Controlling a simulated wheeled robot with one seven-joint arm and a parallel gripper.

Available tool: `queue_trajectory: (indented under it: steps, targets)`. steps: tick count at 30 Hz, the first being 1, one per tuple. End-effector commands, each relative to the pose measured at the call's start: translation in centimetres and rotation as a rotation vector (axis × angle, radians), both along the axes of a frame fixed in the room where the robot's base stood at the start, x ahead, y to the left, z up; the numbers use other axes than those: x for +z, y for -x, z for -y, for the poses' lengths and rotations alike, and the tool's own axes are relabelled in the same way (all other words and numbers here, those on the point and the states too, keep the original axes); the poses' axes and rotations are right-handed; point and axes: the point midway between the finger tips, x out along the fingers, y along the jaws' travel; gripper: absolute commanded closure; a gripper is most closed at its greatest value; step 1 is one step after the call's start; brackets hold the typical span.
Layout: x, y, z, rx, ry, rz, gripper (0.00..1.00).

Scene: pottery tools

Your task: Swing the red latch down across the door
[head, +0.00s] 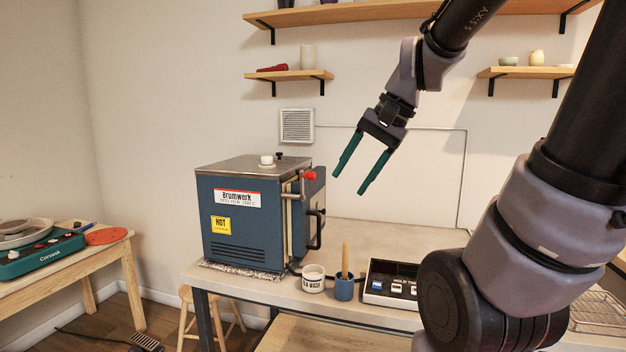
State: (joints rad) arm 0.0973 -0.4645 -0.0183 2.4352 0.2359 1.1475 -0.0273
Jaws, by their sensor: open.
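The red latch (310,175) is a small red-tipped part on a metal fitting at the upper right edge of the blue kiln (235,245). The kiln's door (315,210) is on its right side and is seen nearly edge-on, with a dark handle (317,230) below the latch. Whether the door is fully closed is hard to tell. My gripper (349,182) is open and empty, its two green fingers pointing down and left. In the picture it is right of the latch and apart from it.
The kiln stands on a workbench (375,237). A white jar (313,280), a blue cup (344,288) with a wooden tool and a control box (388,285) stand along its front. Wall shelves (290,75) are behind. The bench behind the control box looks clear.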

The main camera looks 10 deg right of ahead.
Motion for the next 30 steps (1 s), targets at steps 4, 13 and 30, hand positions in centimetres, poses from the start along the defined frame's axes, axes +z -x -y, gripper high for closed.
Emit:
queue_trajectory:
  steps: [4, 13, 30]
  targets:
    - [-1.6, -3.0, -1.4, -0.138, -0.268, -0.239, 0.4]
    - [-3.1, -12.4, -0.6, -0.456, -0.859, -0.59, 0.4]
    - [-7.0, -23.5, 7.5, -0.793, -1.467, -0.73, 0.4]
